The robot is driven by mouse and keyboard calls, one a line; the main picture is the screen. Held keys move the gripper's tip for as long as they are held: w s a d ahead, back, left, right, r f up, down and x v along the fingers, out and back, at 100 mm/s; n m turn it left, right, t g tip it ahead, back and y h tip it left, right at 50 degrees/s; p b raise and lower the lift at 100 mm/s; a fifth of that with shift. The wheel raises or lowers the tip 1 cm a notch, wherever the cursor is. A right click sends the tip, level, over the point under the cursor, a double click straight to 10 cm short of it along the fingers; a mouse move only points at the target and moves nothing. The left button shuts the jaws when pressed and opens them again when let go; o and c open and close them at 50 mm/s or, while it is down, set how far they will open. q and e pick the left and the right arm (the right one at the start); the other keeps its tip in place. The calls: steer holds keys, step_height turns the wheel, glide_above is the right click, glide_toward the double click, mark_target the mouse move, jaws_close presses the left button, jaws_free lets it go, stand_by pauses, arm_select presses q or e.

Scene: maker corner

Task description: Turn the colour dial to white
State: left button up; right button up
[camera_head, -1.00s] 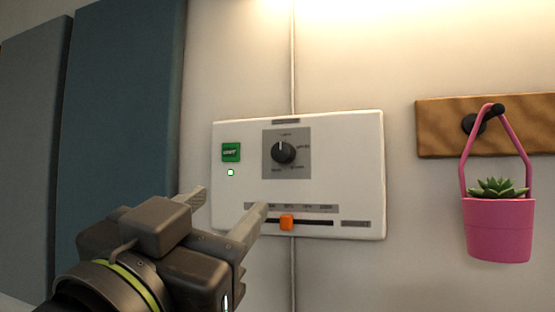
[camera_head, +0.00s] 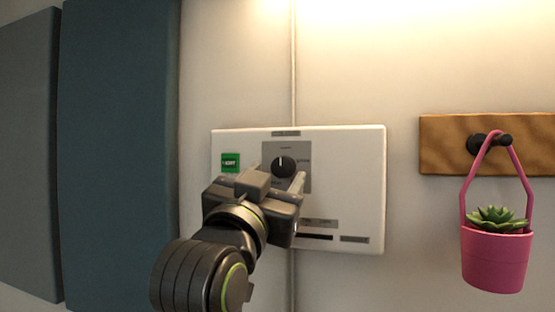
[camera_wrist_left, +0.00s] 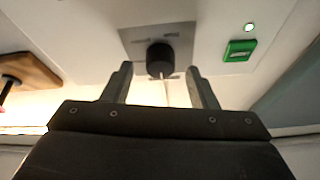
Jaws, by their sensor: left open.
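The colour dial (camera_head: 283,167) is a round black knob on a grey square plate (camera_head: 302,150) in the white wall panel (camera_head: 350,170). Its white mark points up in the head view, toward a small label too blurred to read. My left gripper (camera_head: 276,177) is in front of the panel, just below the dial, with its fingers toward the plate. In the left wrist view the dial (camera_wrist_left: 160,59) lies ahead, between the lines of the two open fingers (camera_wrist_left: 161,84). Nothing is between the fingertips. My right gripper is not in view.
A green button (camera_head: 230,162) is left of the dial. My arm hides the slider's orange knob and part of its slot. A pink hanging pot (camera_head: 497,258) with a succulent hangs from a wooden board (camera_head: 450,145) at right. Blue panels (camera_head: 120,150) stand at left.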

arm_select(q)
steer(key=shift+x, duration=0.9)
steer(key=shift+c, duration=0.3)
steer(key=c, duration=0.9)
steer(key=shift+f, duration=0.1)
